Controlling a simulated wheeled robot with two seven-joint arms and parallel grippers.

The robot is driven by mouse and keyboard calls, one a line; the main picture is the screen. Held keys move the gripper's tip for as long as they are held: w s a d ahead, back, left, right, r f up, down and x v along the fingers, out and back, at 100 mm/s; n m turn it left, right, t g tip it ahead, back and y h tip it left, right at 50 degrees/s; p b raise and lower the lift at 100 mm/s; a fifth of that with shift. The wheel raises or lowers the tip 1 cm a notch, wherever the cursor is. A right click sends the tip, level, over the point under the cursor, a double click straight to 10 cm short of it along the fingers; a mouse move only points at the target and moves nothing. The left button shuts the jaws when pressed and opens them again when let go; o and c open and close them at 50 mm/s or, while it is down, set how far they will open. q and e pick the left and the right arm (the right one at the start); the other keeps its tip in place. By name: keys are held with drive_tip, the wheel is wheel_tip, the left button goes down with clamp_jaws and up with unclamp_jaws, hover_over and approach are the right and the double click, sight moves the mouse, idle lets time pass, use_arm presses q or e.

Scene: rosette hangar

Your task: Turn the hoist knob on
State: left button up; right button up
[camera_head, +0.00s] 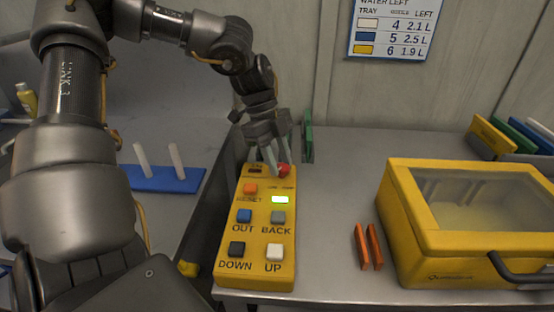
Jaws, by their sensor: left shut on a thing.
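The yellow hoist control box (257,258) stands at the left end of the right-hand bench. A red knob (284,170) sits at its top right, partly hidden by the gripper fingers. My left gripper (277,165) reaches down from above and is shut on the red knob. My right gripper is not in view.
A yellow case (408,238) with a clear lid and a dark handle stands at the right. A blue base with two white pegs (165,181) sits on the left bench. Coloured panels (490,140) stand at the back right.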

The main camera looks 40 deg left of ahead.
use_arm(q)
drive_tip(key=shift+s+f, duration=0.15)
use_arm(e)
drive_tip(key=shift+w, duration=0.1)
use_arm(q)
drive_tip(key=o, duration=1)
drive_tip(key=shift+d, duration=0.1)
drive_tip(key=v, duration=1.1)
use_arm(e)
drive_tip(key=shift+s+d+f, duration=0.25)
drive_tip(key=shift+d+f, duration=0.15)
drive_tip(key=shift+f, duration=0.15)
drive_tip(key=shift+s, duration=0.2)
